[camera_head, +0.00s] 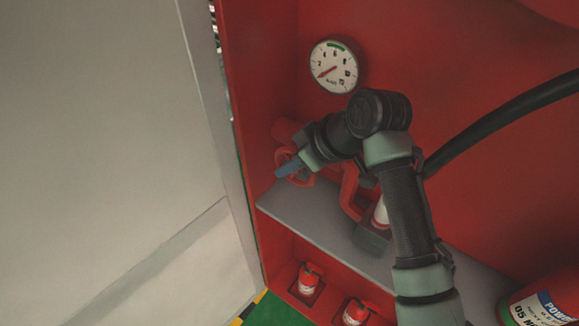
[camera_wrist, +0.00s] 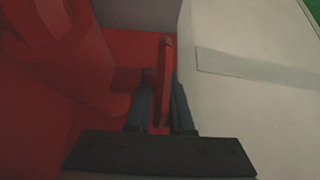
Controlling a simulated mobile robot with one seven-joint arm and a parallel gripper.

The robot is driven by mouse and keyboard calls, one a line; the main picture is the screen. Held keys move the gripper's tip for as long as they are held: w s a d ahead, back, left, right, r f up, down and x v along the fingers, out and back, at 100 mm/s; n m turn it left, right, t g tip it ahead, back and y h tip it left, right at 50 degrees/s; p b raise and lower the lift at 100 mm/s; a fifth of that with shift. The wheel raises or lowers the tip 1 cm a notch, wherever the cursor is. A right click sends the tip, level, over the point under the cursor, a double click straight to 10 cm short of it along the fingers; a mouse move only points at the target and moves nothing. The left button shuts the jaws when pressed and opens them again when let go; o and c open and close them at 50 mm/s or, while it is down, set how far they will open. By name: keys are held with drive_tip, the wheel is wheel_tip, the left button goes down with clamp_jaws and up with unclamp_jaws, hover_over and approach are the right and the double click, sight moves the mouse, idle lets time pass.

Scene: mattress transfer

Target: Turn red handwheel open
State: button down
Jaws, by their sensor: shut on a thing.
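The red handwheel (camera_head: 302,167) is on a red pipe fitting (camera_head: 287,131) inside the red cabinet, near its left wall. My gripper (camera_head: 288,168) reaches in from the right, and its fingers are at the handwheel's rim. In the wrist view, my gripper (camera_wrist: 160,112) is shut on the red handwheel (camera_wrist: 164,75), whose rim shows edge-on between the two fingers. My gripper and arm hide part of the handwheel and the pipe in the head view.
A round gauge (camera_head: 334,66) is on the back wall, its red needle pointing lower left. A grey shelf (camera_head: 318,228) lies below the handwheel. Small red extinguishers (camera_head: 308,279) stand under it. A pale panel (camera_head: 110,130) fills the left.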

drive_tip(key=t+y+b, duration=0.2)
drive_tip(key=y+b, duration=0.1)
drive_tip(key=shift+f+b, duration=0.15)
drive_tip(key=shift+b, duration=0.15)
drive_tip(key=t+y+b, duration=0.2)
drive_tip(key=b, duration=0.3)
drive_tip(key=shift+y, duration=0.4)
drive_tip(key=t+y+b, duration=0.1)
drive_tip(key=b, duration=0.1)
drive_tip(key=y+b, duration=0.1)
drive_tip(key=b, duration=0.2)
drive_tip(key=shift+s+d+r+t, duration=0.1)
drive_tip(key=shift+d+r+t, duration=0.05)
drive_tip(key=shift+r+t, duration=0.25)
drive_tip(key=shift+r+t+y+b, duration=0.3)
drive_tip(key=shift+y+b, duration=0.2)
drive_tip(key=shift+b, duration=0.4)
drive_tip(key=shift+r, duration=0.1)
drive_tip(key=c, duration=0.8)
unclamp_jaws()
wheel_tip(320, 180, up, 10)
drive_tip(key=shift+p, duration=0.7)
